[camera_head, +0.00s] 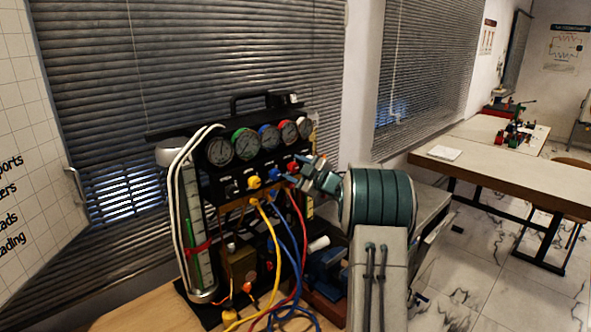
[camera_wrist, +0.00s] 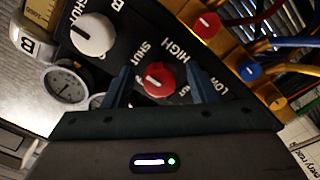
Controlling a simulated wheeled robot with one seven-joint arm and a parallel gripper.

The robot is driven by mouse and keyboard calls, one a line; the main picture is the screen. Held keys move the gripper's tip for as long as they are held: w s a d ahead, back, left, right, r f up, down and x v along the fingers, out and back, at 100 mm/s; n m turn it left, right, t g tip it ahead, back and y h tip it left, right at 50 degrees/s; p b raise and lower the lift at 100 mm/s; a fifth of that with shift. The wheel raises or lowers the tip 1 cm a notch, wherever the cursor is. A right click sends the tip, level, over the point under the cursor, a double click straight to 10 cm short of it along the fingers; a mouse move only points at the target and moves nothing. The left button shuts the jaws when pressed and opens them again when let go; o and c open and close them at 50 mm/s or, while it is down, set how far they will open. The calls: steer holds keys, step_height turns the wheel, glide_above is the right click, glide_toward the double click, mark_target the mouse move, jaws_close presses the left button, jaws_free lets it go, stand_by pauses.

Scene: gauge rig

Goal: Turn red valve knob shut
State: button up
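The red valve knob (camera_wrist: 157,80) shows in the wrist view on a black panel with the labels SHUT, HIGH and LOW around it. It also shows small in the head view (camera_head: 293,167), at the right end of the panel's row of knobs. My gripper (camera_wrist: 157,67) is open, with one finger on each side of the red knob and a visible gap to both. In the head view my gripper (camera_head: 310,172) is close in front of the panel's right side. Whether the knob lies fully between the fingertips in depth I cannot tell.
A white knob (camera_wrist: 93,34) sits beside the red one, and a gauge (camera_wrist: 66,84) is below it. Coloured hoses, such as a yellow hose (camera_head: 272,265), hang below the panel. Gauges (camera_head: 247,144) line its top. The rig stands on a wooden table (camera_head: 140,312).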

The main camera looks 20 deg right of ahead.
steer(key=b+v, duration=0.4)
steer(key=v, duration=0.9)
steer(key=shift+s+b, duration=0.35)
steer(key=shift+s, duration=0.05)
steer(key=shift+d, duration=0.1)
steer(key=shift+r, duration=0.1)
